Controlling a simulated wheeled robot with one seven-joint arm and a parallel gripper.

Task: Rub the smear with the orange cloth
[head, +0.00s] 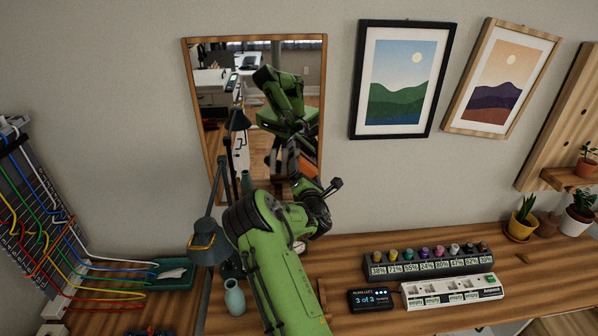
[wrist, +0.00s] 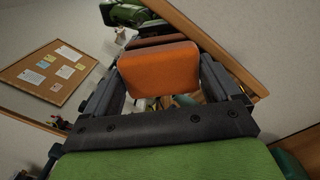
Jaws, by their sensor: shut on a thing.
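The orange cloth (wrist: 158,68) is a thick pad in the wrist view. My gripper (wrist: 160,85) is shut on it, with a dark finger on each side. In the head view my gripper (head: 302,168) is in front of the lower right part of the wood-framed mirror (head: 187,85), largely hidden by my green arm. The mirror shows a reflection of my arm. The cloth's face is toward the mirror, but I cannot tell whether it touches the glass. I cannot make out the smear in either view.
A dark desk lamp (head: 205,240) and a pale blue vase (head: 234,297) stand close to the left of my arm. A row of coloured knobs (head: 430,262), a small display (head: 374,300) and a power strip (head: 452,291) lie to the right. Two framed pictures (head: 403,80) hang right of the mirror.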

